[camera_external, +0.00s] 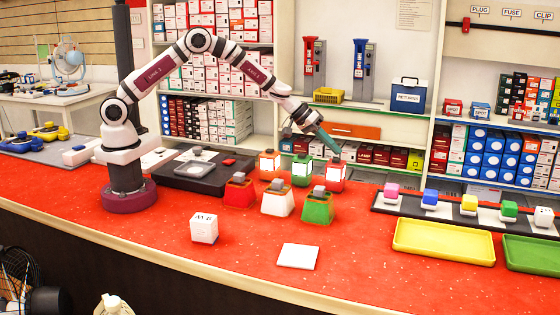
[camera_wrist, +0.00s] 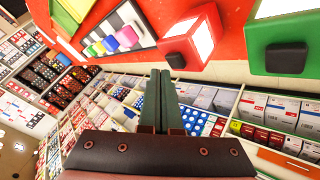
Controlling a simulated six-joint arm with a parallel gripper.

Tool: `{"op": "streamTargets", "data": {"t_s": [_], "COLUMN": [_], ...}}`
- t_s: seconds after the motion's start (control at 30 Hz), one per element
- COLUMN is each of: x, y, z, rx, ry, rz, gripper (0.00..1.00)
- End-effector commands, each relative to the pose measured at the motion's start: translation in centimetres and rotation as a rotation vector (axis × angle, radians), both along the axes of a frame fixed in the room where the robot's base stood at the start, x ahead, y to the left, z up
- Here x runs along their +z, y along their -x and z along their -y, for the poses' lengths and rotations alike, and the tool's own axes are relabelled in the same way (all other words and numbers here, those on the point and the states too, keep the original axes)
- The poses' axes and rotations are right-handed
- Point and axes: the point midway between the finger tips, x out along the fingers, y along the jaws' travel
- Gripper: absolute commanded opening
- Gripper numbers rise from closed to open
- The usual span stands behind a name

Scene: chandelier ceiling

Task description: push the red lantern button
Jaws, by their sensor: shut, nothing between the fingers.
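The red lantern (camera_external: 345,178) stands at the right end of a short row of lanterns on the red counter, with a lit white panel facing the camera. In the wrist view the red lantern (camera_wrist: 208,22) is upper right of my fingertips, with a dark button-like block (camera_wrist: 176,60) at its near end. My gripper (camera_external: 336,150) slants down over the red lantern, its fingertips close to the lantern's top. In the wrist view my gripper (camera_wrist: 160,73) has its two green fingers pressed together and empty. I cannot tell whether the fingertips touch the block.
A green lantern (camera_wrist: 255,35) stands beside the red one, with an orange lantern (camera_external: 264,163) further left. Red (camera_external: 238,196), white (camera_external: 277,206) and green (camera_external: 317,211) stands with grey tops are in front. A yellow tray (camera_external: 443,241) is right. Shelves are behind.

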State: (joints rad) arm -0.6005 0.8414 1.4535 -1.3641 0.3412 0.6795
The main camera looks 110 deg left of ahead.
Motion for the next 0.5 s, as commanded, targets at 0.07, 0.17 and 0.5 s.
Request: {"op": "streamTargets", "data": {"t_s": [0.07,0.17,0.5], "x": [0.1,1.2,5.6], "y": [0.0,-0.1,0.0], "z": [0.0,0.0,0.0], "rx": [0.000,-0.002,-0.001], "ry": [0.000,-0.002,-0.001], "rz": [0.000,0.003,0.003], "gripper": [0.00,0.00,0.00]}}
